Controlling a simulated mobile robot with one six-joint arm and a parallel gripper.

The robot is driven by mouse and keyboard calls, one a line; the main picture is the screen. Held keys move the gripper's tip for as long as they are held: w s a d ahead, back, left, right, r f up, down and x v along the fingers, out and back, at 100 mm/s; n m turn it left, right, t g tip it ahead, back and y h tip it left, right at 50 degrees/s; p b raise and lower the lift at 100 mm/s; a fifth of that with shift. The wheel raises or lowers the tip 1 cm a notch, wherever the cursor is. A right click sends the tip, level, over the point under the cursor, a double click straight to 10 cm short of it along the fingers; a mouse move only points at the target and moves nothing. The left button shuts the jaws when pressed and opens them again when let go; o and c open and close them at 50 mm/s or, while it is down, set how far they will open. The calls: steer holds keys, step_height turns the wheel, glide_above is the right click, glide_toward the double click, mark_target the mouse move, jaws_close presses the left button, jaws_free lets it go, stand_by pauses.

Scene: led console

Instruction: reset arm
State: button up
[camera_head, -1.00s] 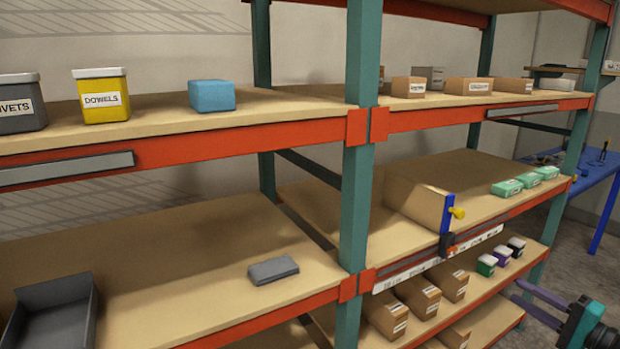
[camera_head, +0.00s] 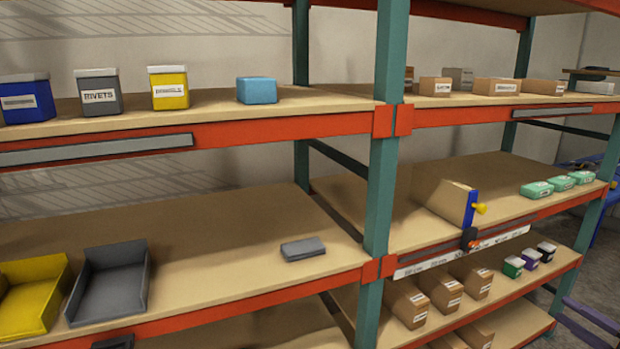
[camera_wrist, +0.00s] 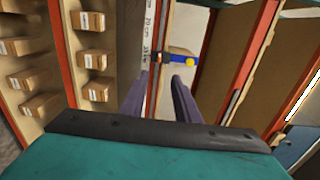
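My gripper (camera_wrist: 160,78) shows in the wrist view with its two purple fingers apart and nothing held between them. Beyond the fingertips are a shelf edge with a pale scale strip (camera_wrist: 152,35) and a blue bar with a yellow knob (camera_wrist: 190,60). In the head view only part of the purple fingers (camera_head: 592,318) shows at the lower right edge, in front of the lower shelf's right end. The rest of the arm is out of that view.
A teal and orange rack (camera_head: 383,180) fills the head view. Its middle shelf carries a cardboard-coloured block with a blue edge (camera_head: 470,208), a grey flat item (camera_head: 303,248), a grey tray (camera_head: 112,285) and a yellow tray (camera_head: 30,298). Small boxes (camera_head: 440,290) stand on the lower shelf.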

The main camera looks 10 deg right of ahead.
steer(key=w+a+f+n+g+y, duration=0.25)
steer(key=w+a+f, duration=0.45)
steer(key=a, duration=0.4)
steer(key=w+a+f+n+g+y, duration=0.1)
steer(key=w+a+f+y, duration=0.3)
steer(key=w+a, duration=0.6)
steer(key=a+f+n+g+y, duration=0.1)
steer(key=a+f+g, duration=0.3)
steer(key=a+f, duration=0.65)
steer(key=a+f+n+g+y, duration=0.2)
steer(key=a+f+g, duration=0.2)
steer(key=a+f, duration=0.7)
steer(key=s+a+f+n+g+h, duration=0.45)
steer(key=s+a+f+g, duration=0.55)
steer(key=s+a+f, duration=0.8)
steer(key=s+d+f+n+g+h, duration=0.2)
steer(key=s+f+h, duration=0.3)
steer(key=s, duration=0.4)
steer(key=d+f+n+h, duration=0.2)
steer(key=d+h, duration=0.2)
steer(key=d, duration=0.4)
steer(key=shift+s+f, duration=0.2)
steer(key=shift+s, duration=0.05)
